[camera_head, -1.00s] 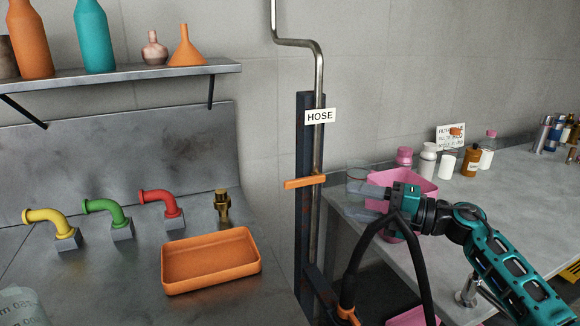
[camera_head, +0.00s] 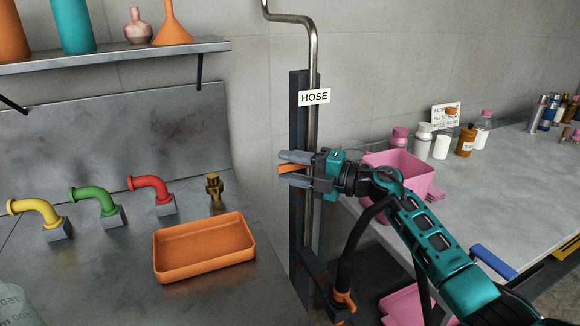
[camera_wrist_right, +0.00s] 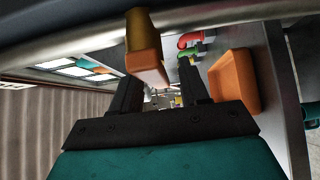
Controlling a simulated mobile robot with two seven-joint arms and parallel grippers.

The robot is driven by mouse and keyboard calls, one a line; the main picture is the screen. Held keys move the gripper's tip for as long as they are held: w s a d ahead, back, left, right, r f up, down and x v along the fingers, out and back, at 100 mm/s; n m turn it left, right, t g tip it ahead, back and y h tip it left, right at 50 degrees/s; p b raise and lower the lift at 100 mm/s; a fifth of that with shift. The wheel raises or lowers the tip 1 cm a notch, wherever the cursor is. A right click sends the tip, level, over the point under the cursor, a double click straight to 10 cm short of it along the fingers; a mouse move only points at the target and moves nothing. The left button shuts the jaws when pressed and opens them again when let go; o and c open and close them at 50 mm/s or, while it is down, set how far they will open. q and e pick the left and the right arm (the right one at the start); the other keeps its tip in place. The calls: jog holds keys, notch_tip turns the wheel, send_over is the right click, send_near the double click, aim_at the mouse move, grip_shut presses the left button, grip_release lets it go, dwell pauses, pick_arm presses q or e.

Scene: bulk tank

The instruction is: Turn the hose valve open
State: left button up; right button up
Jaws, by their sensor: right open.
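The hose valve is an orange lever handle (camera_head: 289,169) on the metal pipe below the HOSE sign (camera_head: 314,97). The handle lies roughly level and points left. My right gripper (camera_head: 292,168) is at the valve with its fingers apart, one above and one below the handle in the head view. In the right wrist view the orange handle (camera_wrist_right: 146,65) shows large in front of the open fingers (camera_wrist_right: 160,95). I cannot tell whether the fingers touch it. The middle of the handle is partly hidden by my gripper. My left gripper is not in view.
An orange tray (camera_head: 205,247) sits on the steel counter at left, near yellow, green and red pipe elbows (camera_head: 150,190) and a brass tap (camera_head: 214,190). A pink bin (camera_head: 408,172) and bottles stand on the right table. A black hose (camera_head: 350,250) hangs below my right arm.

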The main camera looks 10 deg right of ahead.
jog(key=shift+w+a, duration=0.15)
jog(key=shift+a, duration=0.05)
grip_shut()
dwell(0.4)
